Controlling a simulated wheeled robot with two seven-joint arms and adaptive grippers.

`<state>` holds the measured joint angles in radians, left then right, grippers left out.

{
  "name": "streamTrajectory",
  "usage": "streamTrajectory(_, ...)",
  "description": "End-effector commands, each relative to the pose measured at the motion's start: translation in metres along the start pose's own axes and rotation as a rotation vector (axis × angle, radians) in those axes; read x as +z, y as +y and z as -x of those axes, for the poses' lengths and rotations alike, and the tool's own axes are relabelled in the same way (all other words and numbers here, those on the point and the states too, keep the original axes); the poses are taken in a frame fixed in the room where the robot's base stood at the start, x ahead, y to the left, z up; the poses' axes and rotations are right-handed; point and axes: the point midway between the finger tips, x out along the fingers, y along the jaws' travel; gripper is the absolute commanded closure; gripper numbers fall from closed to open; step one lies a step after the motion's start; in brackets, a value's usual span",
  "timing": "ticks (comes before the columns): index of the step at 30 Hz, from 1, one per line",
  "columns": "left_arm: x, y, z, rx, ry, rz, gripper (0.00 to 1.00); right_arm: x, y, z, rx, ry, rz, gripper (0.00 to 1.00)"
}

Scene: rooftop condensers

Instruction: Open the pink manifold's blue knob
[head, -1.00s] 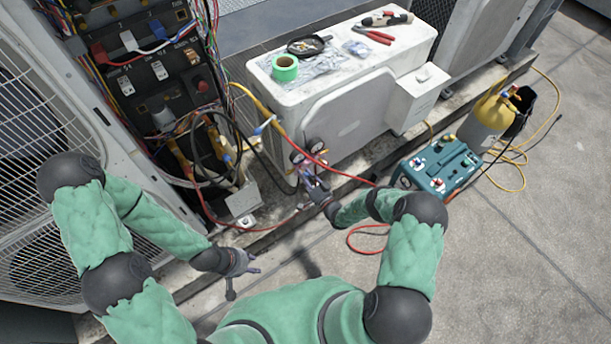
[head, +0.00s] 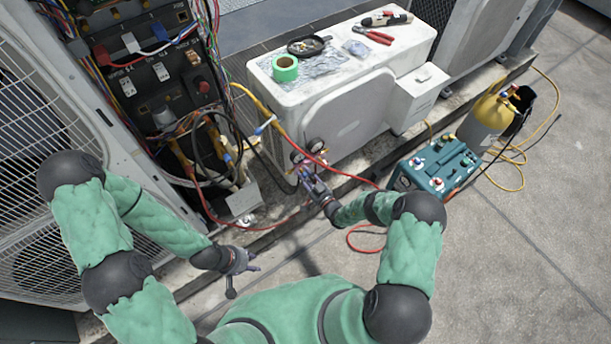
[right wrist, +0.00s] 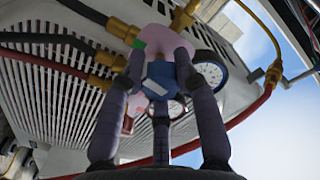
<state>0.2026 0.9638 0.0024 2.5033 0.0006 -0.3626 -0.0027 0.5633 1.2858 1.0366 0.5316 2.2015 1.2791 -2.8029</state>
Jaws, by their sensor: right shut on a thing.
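The pink manifold (right wrist: 160,40) shows in the right wrist view with brass fittings, hoses and a round white gauge (right wrist: 208,73). Its blue knob (right wrist: 160,78) sits between the fingers of my right gripper (right wrist: 162,60), which is shut on it. In the head view my right gripper (head: 308,178) is at the manifold, just below its two dark gauges (head: 307,152), and hides most of the manifold and the knob. My left gripper (head: 248,262) is empty, low over the ground at the left, with its fingers apart.
A white condenser unit (head: 345,105) stands behind the manifold with tape and tools on top. An open electrical cabinet (head: 150,75) is at the left. A teal machine (head: 436,170) and yellow cylinder (head: 490,120) stand at the right. Red and yellow hoses run around the manifold.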

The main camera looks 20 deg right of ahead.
Motion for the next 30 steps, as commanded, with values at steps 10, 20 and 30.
streamTrajectory(10, 0.000, 0.000, 0.000, 0.000, 0.000, 0.000, 0.60, 0.005, -0.002, 0.001, 0.000, -0.009, -0.006, 0.57)
streamTrajectory(20, 0.000, 0.000, 0.000, 0.000, 0.000, 0.000, 0.60, 0.002, -0.001, 0.001, 0.001, -0.004, -0.003, 0.44)
streamTrajectory(30, 0.000, 0.000, 0.000, 0.000, 0.000, 0.000, 0.60, 0.001, 0.001, 0.034, 0.005, -0.004, -0.005, 0.44)
